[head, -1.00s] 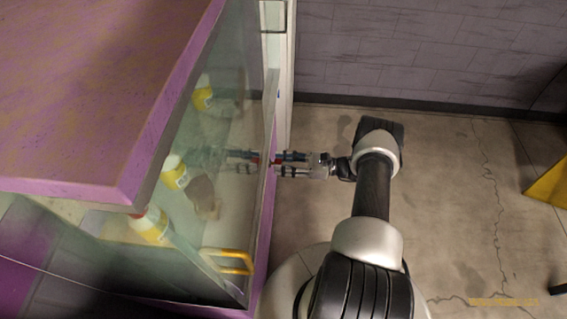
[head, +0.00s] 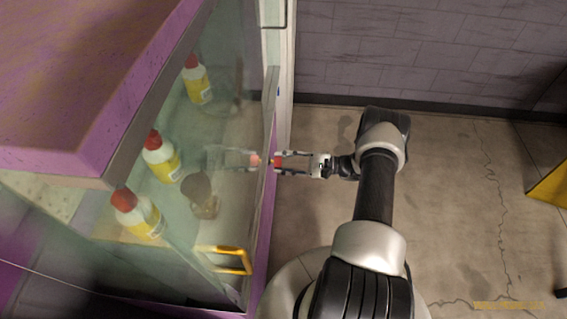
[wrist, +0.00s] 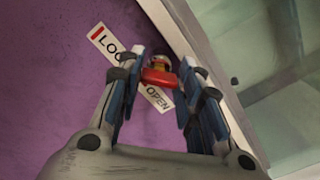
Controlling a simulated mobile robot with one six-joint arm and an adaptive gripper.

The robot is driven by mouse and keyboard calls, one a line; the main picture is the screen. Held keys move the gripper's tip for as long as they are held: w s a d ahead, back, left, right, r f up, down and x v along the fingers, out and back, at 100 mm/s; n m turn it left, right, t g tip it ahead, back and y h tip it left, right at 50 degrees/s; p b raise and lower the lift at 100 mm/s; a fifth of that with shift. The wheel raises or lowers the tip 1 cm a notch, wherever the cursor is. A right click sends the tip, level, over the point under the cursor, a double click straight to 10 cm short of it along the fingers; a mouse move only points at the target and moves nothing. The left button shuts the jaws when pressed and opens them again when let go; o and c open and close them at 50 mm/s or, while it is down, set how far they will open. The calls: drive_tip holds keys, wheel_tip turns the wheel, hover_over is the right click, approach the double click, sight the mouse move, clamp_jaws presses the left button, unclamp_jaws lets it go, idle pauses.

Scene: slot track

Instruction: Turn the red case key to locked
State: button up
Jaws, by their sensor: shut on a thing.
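The red case key (wrist: 158,78) sits on the purple case panel (wrist: 60,60), in front of a white label (wrist: 112,45) in the wrist view. The label reads LOC at upper left, beside a red bar, and OPEN at lower right; its middle is hidden. The key's red grip lies roughly level across the picture; which word it points to, I cannot tell. My gripper (wrist: 155,82) is shut on the key, with a blue-padded finger at each end. In the head view, my gripper (head: 291,162) reaches left to the red key (head: 277,162) at the case's side.
The glass-sided case (head: 150,95) holds several red-capped bottles (head: 160,158) and a brown object (head: 201,194). Open floor (head: 450,200) lies to the right, with a yellow object (head: 550,182) at the far right.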

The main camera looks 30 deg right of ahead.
drive_tip(key=shift+f+n, duration=0.15)
drive_tip(key=shift+n, duration=4.75)
drive_tip(key=o, duration=1.1)
drive_tip(key=shift+c, duration=0.2)
drive_tip(key=v, duration=1.2)
